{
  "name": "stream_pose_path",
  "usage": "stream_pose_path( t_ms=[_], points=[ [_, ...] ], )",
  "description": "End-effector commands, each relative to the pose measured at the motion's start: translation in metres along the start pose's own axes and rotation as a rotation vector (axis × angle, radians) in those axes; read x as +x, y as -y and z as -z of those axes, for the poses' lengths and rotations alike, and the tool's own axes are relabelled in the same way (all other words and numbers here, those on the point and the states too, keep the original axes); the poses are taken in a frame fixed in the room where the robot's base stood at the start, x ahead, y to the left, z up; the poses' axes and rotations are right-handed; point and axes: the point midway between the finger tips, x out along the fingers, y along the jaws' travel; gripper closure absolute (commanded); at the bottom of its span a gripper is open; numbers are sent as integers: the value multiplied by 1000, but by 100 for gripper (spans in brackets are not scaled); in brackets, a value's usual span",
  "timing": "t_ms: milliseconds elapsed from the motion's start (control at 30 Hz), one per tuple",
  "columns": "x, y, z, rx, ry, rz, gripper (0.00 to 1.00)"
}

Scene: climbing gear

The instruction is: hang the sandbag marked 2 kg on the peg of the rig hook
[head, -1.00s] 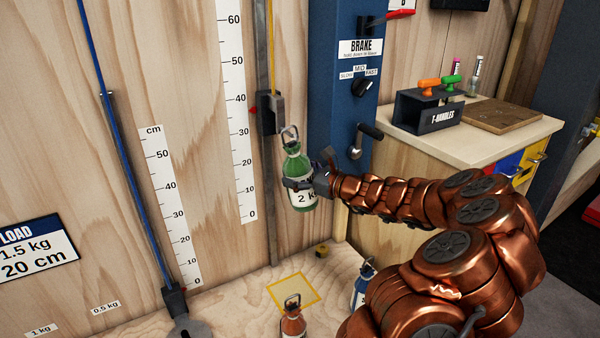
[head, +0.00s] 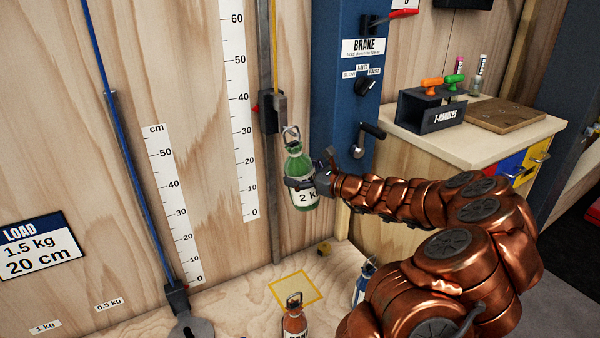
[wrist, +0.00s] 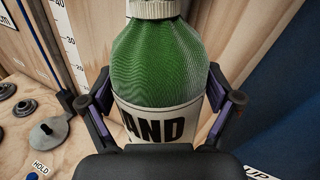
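The green sandbag (head: 301,168) has a white label reading "2 k" and a metal loop on top. My gripper (head: 302,184) is shut around its labelled middle and holds it upright above the bench. In the wrist view the green sandbag (wrist: 160,65) sits between both fingers of my gripper (wrist: 164,112). The rig hook's dark carriage (head: 270,112) is on the vertical rail, just above and left of the bag's loop. The loop is close below it in the head view; I cannot tell whether they touch. The peg itself is not clearly visible.
An orange bag (head: 294,318) stands near the yellow square (head: 297,288) on the bench. A blue bag (head: 362,283) is partly behind my arm. The blue post (head: 338,110) with a crank handle (head: 370,132) stands right of the bag. A ruler (head: 240,120) is at left.

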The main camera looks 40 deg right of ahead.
Motion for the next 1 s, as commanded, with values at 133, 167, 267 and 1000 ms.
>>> stream_pose_path(
  t_ms=[133, 167, 267, 1000],
  points=[
    [0, 1, -1, 0, 1, 1, 0],
    [0, 1, -1, 0, 0, 1, 0],
    [0, 1, 0, 0, -1, 2, 0],
    [-66, 1, 0, -2, -1, 3, 0]
  ],
)
